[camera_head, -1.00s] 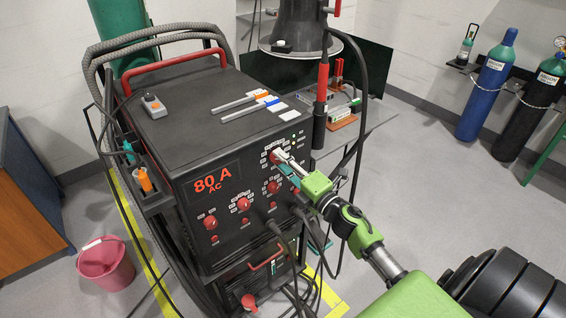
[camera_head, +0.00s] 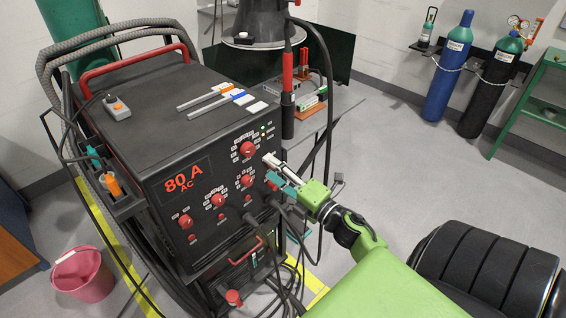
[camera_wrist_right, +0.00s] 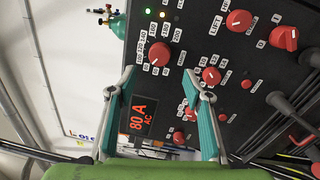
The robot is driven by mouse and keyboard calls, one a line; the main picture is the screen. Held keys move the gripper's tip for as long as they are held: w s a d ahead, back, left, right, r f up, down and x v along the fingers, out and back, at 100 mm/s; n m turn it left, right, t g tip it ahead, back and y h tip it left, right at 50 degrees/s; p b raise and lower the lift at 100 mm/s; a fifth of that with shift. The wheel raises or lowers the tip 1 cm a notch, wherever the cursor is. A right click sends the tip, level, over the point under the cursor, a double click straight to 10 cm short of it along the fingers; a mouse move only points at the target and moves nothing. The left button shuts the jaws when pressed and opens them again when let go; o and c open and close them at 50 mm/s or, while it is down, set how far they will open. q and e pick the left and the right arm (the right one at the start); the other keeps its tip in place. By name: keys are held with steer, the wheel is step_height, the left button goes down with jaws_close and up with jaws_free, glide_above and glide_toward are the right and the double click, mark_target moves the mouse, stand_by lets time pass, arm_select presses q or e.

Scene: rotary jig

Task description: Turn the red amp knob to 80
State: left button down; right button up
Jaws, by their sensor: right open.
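The black welding machine (camera_head: 150,135) has an orange display (camera_head: 186,178) reading 80 A AC, which also shows in the right wrist view (camera_wrist_right: 138,118). The red amp knob (camera_head: 247,149) is the top knob on its front panel, ringed by small white number labels. In the right wrist view the amp knob (camera_wrist_right: 160,54) lies just beyond the fingertips, between their lines. My right gripper (camera_head: 270,168) is open and empty, close in front of the panel, to the right of and slightly below the knob. It appears apart from the knob. My left gripper is out of view.
Other red knobs (camera_head: 218,200) sit lower on the panel, with black cables (camera_head: 262,225) plugged in below. A dark cable and torch (camera_head: 288,115) hang at the machine's right. A pink bucket (camera_head: 82,275) stands on the floor at left. Gas cylinders (camera_head: 449,70) stand at back right.

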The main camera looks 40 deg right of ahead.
steer(key=shift+s+d+f, duration=0.15)
steer(key=shift+s, duration=1.7)
